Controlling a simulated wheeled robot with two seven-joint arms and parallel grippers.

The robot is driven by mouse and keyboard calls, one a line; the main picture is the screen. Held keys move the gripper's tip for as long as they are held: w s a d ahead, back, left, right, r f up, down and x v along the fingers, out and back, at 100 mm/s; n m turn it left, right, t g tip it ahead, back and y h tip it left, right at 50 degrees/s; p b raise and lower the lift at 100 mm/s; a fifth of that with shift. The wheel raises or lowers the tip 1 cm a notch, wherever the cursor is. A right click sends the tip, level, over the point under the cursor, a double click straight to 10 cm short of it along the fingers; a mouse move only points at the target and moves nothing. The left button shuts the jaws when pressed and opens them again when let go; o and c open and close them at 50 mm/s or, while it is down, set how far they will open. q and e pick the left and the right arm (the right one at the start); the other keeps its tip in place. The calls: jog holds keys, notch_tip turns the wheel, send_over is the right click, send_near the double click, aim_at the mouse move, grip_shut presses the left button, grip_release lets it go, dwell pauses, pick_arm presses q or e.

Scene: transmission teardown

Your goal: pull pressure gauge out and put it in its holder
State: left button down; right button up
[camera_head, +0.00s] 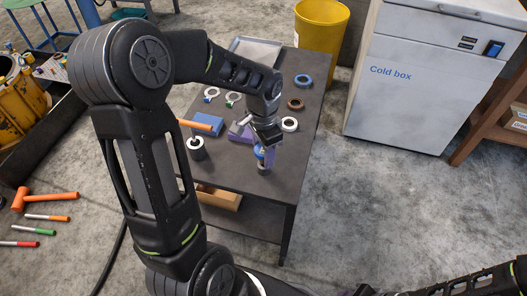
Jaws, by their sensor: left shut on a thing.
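My left gripper (267,144) reaches over the dark table from the upper left, pointing down near the table's front right part. It is shut on a small blue part (259,152), which looks like the pressure gauge. A purple-blue upright piece shows beside it, and a small grey round piece (262,168) is just below. I cannot tell whether the gauge is apart from the pieces below it. A purple block (238,134) sits left of the gripper; I cannot tell if it is the holder. My right arm shows at the lower right, but its gripper is out of view.
The table (232,182) also bears a blue block (208,123) with an orange-handled tool, a black-and-white cylinder (196,149), several rings and a grey tray (262,50). A yellow bin (320,28) and the cold box (420,80) stand behind. Tools lie on the floor at left.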

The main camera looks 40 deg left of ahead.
pick_arm(q)
jog(key=shift+f, duration=0.15)
jog(key=shift+f+b, duration=0.5)
jog(key=shift+f, duration=0.15)
jog(key=c, duration=0.6)
grip_release()
jog(key=o, duration=0.5)
jog(key=shift+c, duration=0.2)
